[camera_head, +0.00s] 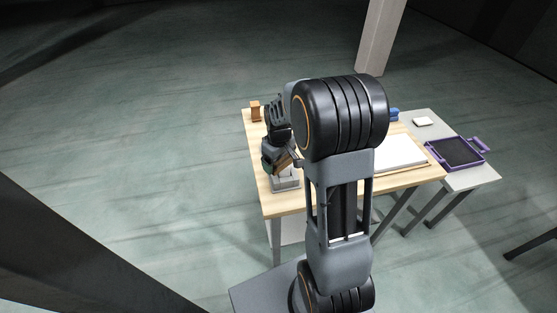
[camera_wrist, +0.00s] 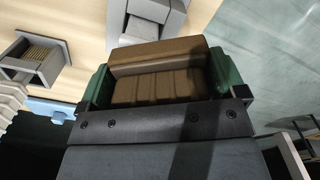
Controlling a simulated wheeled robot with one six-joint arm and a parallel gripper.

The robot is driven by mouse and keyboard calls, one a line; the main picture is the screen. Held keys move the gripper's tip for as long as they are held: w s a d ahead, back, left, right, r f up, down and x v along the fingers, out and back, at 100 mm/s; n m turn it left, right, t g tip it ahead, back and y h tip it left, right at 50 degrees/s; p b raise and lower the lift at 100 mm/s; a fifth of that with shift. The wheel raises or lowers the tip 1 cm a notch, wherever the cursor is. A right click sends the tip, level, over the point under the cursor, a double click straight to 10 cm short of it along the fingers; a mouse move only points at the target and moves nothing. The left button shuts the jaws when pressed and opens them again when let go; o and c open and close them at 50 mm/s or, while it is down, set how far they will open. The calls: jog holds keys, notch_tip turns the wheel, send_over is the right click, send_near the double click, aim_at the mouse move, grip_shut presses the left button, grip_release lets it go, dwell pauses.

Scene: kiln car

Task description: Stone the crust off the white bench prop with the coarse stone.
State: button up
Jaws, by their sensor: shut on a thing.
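My gripper (camera_head: 281,163) is over the left front part of the wooden table. In the wrist view its green-padded fingers are shut on a brown block with grooves across it (camera_wrist: 155,88), which looks like the coarse stone. A pale piece (camera_wrist: 140,28), perhaps the white bench prop, sits in a grey holder (camera_wrist: 172,22) just beyond the stone. I cannot tell whether stone and pale piece touch. The grey holder also shows below my gripper in the head view (camera_head: 286,184). Any crust is too small to make out.
A small brown block (camera_head: 255,111) stands at the table's back left corner. A white slab (camera_head: 402,154) lies on the right part. A grey side table holds a purple tray (camera_head: 436,156) and a white block (camera_head: 423,121). A grey open box (camera_wrist: 54,66) shows left in the wrist view.

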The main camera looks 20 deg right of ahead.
jog(key=shift+w+d, duration=0.3)
jog(key=shift+d, duration=0.5)
jog(key=shift+w+d, duration=0.25)
jog(key=shift+d, duration=0.6)
jog(key=shift+w+d, duration=0.3)
jog(key=shift+d, duration=0.5)
jog(key=shift+r, duration=0.1)
notch_tip(320, 180, up, 7)
jog(key=p, duration=0.5)
